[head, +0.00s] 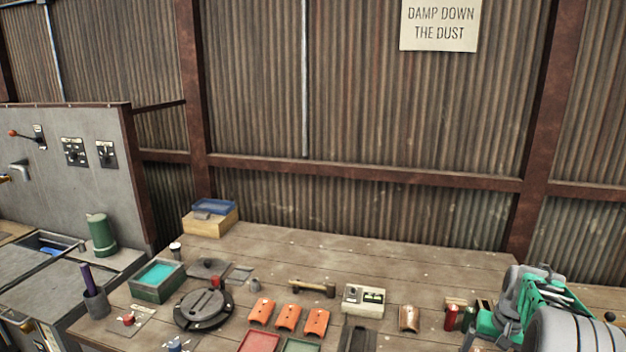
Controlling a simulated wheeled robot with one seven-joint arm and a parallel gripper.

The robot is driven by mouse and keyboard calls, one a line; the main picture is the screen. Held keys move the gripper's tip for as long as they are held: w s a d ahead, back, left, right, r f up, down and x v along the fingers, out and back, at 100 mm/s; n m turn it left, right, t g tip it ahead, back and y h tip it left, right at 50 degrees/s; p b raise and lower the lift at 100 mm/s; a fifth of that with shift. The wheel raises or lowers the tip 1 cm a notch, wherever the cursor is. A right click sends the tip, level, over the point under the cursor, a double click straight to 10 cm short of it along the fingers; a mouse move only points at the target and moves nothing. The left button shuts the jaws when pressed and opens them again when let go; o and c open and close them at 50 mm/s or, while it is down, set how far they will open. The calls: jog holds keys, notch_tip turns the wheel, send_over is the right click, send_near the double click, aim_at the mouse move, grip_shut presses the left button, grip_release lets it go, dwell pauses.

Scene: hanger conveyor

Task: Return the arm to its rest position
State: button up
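My arm (560,305), with grey rounded links and green parts, is folded in the lower right corner of the head view, over the right end of the workbench. My gripper cannot be clearly made out among these parts. Its fingers are hidden or cut off by the frame, so its opening and whether it holds anything do not show.
The wooden workbench (440,262) holds several orange tiles (288,317), a hammer (312,288), a level gauge (363,300), a round dark device (203,308) and a teal-lined tray (157,281). Small red and green items (452,316) stand close beside my arm.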

jog(key=shift+m+g, duration=0.3)
jog(key=shift+g, duration=0.4)
jog(key=s+a, duration=0.1)
jog(key=s, duration=0.1)
jog(key=s+a+f, duration=0.1)
jog(key=s, duration=0.1)
jog(key=s+a+f, duration=0.1)
jog(key=s+a, duration=0.1)
jog(key=s, duration=0.1)
jog(key=shift+a+f, duration=0.1)
jog(key=shift+f, duration=0.15)
jog(key=s+a+f+n+b, duration=0.3)
jog(key=s+a+b, duration=0.4)
jog(key=s+a, duration=0.8)
jog(key=w+a+r+n+t+b, duration=0.2)
jog(key=w+a+r+t+b, duration=0.1)
jog(key=a, duration=0.5)
jog(key=shift+w+r+n, duration=0.3)
jog(key=shift+c, duration=0.3)
